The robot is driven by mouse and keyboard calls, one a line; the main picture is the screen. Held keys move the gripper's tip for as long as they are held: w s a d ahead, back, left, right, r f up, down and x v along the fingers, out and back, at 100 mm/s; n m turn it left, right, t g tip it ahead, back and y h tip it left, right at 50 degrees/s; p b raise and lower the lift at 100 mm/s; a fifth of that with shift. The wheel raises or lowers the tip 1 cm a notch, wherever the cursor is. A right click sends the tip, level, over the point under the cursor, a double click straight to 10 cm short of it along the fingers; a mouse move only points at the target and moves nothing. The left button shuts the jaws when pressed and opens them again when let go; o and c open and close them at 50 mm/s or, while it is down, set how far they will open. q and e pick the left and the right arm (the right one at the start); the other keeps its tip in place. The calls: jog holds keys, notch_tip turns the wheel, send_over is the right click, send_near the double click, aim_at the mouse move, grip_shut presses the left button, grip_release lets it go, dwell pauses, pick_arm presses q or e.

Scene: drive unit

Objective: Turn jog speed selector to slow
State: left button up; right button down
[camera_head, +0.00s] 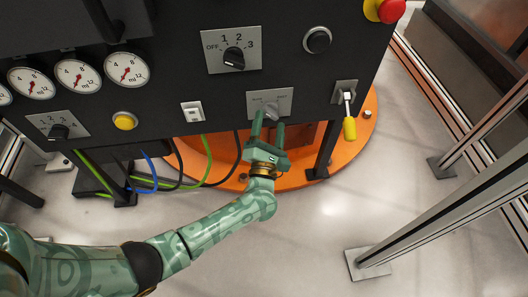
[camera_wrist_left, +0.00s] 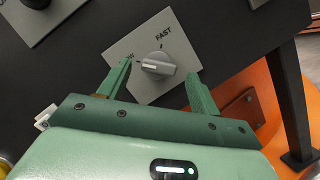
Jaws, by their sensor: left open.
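The jog speed selector is a grey knob (camera_wrist_left: 158,65) on a light grey plate (camera_wrist_left: 135,42) with a FAST label and a label partly hidden by a finger, ending in "W". A white mark on the knob points left, toward the partly hidden label. My left gripper (camera_wrist_left: 159,76) is open, with one finger on each side of the knob; I cannot tell if either touches it. In the head view the plate (camera_head: 283,95) shows low on the black panel, with my left gripper (camera_head: 268,119) in front, covering part of the knob. My right gripper is not in view.
An OFF-1-2-3 selector (camera_head: 234,58) is above, and a black round button (camera_head: 317,40) above right. Cables hang below the panel.

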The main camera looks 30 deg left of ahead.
pick_arm(q)
jog(key=p+v, duration=0.2)
jog(key=v, duration=1.2)
jog(key=shift+p, duration=0.3)
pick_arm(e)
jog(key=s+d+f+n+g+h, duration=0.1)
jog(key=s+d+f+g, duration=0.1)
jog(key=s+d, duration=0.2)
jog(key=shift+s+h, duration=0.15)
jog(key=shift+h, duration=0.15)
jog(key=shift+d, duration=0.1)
